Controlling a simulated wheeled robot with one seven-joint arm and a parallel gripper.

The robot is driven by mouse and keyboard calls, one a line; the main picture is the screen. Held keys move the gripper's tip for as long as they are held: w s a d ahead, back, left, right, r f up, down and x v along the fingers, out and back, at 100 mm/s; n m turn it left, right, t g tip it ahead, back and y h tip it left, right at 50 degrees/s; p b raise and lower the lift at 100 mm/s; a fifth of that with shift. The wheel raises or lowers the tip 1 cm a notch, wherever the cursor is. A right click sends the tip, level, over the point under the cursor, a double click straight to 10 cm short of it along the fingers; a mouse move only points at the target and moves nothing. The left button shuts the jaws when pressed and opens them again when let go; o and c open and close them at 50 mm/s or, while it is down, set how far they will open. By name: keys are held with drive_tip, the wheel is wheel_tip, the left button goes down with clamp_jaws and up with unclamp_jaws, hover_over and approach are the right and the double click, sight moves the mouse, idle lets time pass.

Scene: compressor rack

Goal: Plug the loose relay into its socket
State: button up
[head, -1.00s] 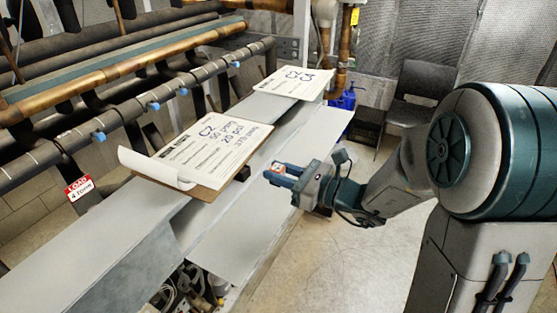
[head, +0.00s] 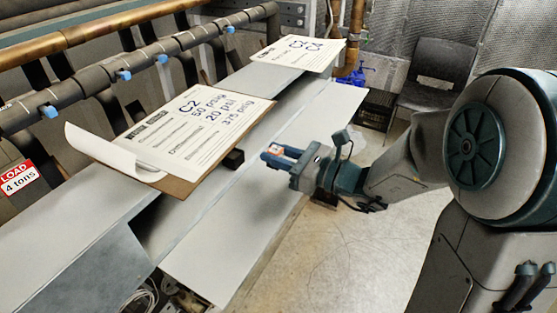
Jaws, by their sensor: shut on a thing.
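My gripper (head: 277,155), with blue fingers, is shut above the grey metal ledge, to the right of the C2 clipboard. I cannot make out the relay socket in this view.
The C2 clipboard (head: 178,140) lies on the grey ledge (head: 235,215), with a small black block (head: 233,159) at its right edge. Another clipboard (head: 300,52) lies farther back. Copper pipes run at upper left. A black chair (head: 435,75) stands behind; open floor lies right.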

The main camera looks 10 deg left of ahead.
sight(235, 156)
drive_tip(key=shift+f+x, duration=0.1)
drive_tip(key=shift+x, duration=2.2)
drive_tip(key=shift+f+x, duration=0.15)
drive_tip(key=shift+x, duration=2.1)
drive_tip(key=shift+d, duration=0.1)
drive_tip(key=shift+w, duration=0.1)
drive_tip(key=shift+b+x, duration=0.6)
drive_tip(key=shift+x, duration=0.9)
drive_tip(key=shift+f+b, duration=0.7)
drive_tip(key=shift+b, duration=0.1)
drive_tip(key=o, duration=1.1)
drive_tip(key=shift+c, duration=0.2)
